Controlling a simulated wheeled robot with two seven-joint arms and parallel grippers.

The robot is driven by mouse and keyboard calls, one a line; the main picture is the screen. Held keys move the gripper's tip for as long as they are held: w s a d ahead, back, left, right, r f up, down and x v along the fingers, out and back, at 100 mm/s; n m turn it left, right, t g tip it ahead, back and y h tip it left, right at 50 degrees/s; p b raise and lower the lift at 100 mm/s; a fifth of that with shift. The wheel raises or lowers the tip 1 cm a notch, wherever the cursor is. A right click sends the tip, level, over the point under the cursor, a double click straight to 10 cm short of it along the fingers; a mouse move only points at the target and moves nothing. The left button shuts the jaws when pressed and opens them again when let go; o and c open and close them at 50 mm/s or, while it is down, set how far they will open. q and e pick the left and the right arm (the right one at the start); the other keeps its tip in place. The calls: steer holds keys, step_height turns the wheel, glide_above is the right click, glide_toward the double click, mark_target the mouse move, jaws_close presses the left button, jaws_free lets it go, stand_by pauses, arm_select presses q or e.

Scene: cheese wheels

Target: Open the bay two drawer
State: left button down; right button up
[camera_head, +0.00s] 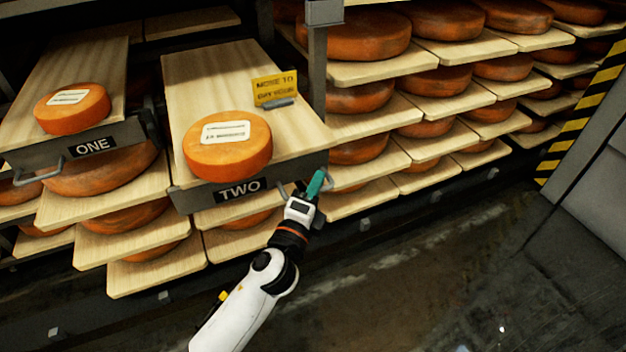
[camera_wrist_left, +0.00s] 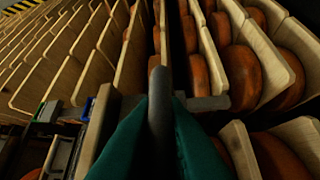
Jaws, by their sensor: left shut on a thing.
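The bay two drawer (camera_head: 295,135) is a pale wooden board with a dark grey front marked TWO (camera_head: 240,189). It juts out from the rack, farther than the board marked ONE. An orange cheese wheel (camera_head: 228,160) with a white label lies on it, and a yellow card (camera_head: 274,88) reading "MOVE TO" stands behind, its second line unclear. My left gripper (camera_head: 317,184) is at the right end of the front, its green fingers shut on the drawer's handle. In the left wrist view the dark handle bar (camera_wrist_left: 159,100) lies between the fingers. My right gripper is not in view.
The drawer marked ONE (camera_head: 92,146) is at the left with a labelled cheese wheel (camera_head: 72,108). Shelves with several cheese wheels fill the back right. A grey post (camera_head: 318,60) stands beside drawer two. The dark floor (camera_head: 420,270) in front is clear. A yellow-black striped edge (camera_head: 580,115) is at the right.

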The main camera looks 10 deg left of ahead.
arm_select(q)
steer(key=c, duration=1.5)
jaws_free()
steer(key=shift+d, duration=0.1)
steer(key=shift+s, duration=0.1)
steer(key=shift+s+f, duration=0.15)
steer(key=shift+s, duration=0.2)
steer(key=b+v, duration=0.1)
steer(key=v, duration=1)
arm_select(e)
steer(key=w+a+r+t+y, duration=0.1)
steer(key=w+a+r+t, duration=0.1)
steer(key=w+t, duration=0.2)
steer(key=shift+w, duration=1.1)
